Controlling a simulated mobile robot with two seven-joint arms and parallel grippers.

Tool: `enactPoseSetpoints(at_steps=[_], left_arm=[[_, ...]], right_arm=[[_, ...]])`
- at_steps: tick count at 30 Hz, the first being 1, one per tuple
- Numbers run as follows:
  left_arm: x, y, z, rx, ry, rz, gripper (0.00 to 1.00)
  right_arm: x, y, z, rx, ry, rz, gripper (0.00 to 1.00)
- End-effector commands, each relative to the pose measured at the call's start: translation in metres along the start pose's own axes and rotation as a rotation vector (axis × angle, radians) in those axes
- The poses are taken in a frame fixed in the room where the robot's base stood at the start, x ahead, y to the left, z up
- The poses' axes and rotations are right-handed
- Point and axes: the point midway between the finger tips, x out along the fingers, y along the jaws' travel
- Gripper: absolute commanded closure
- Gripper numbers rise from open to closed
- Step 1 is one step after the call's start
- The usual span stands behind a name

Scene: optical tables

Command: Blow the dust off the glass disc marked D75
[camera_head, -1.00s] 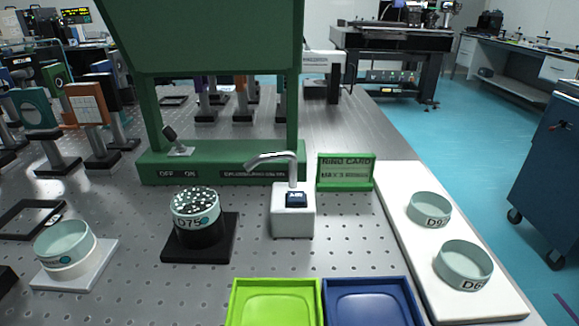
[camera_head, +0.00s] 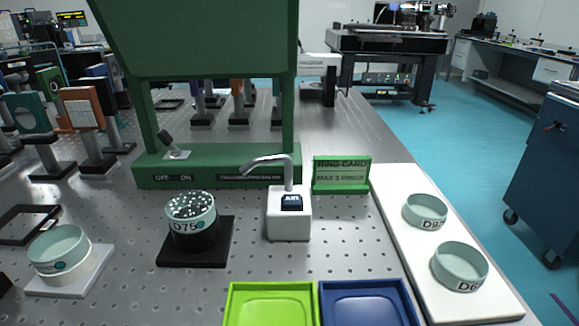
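The glass disc marked D75 (camera_head: 189,222) sits on a black stand with a square black base (camera_head: 215,250), left of the middle of the table. Its top is covered with many white specks. To its right stands a white block with a bent metal nozzle (camera_head: 270,162). The block (camera_head: 288,222) carries a dark blue button (camera_head: 291,202) with small lettering. The nozzle's tip points left, toward the D75 side, and is apart from the disc. Neither of my grippers shows in the view.
A green frame with an OFF/ON switch (camera_head: 174,148) and a green card holder (camera_head: 341,174) stand behind. A lime tray (camera_head: 270,287) and a blue tray (camera_head: 366,289) lie in front. Discs D9 (camera_head: 425,211) and D6 (camera_head: 460,266) sit on a white board; another disc (camera_head: 58,252) is at left.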

Motion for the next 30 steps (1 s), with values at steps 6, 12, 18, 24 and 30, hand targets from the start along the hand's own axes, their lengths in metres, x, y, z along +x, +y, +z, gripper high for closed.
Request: enactPoseSetpoints(at_steps=[6,12,18,24,30], left_arm=[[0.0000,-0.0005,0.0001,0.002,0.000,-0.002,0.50],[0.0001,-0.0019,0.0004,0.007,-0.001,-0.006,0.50],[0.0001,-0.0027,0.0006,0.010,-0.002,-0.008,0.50],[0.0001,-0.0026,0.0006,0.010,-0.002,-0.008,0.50],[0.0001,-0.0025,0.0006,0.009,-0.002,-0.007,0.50]], right_arm=[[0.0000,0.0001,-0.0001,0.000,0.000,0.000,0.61],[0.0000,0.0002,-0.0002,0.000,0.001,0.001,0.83],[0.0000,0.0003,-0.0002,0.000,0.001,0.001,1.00],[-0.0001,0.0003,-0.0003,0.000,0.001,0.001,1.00],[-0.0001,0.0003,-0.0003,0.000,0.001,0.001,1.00]])
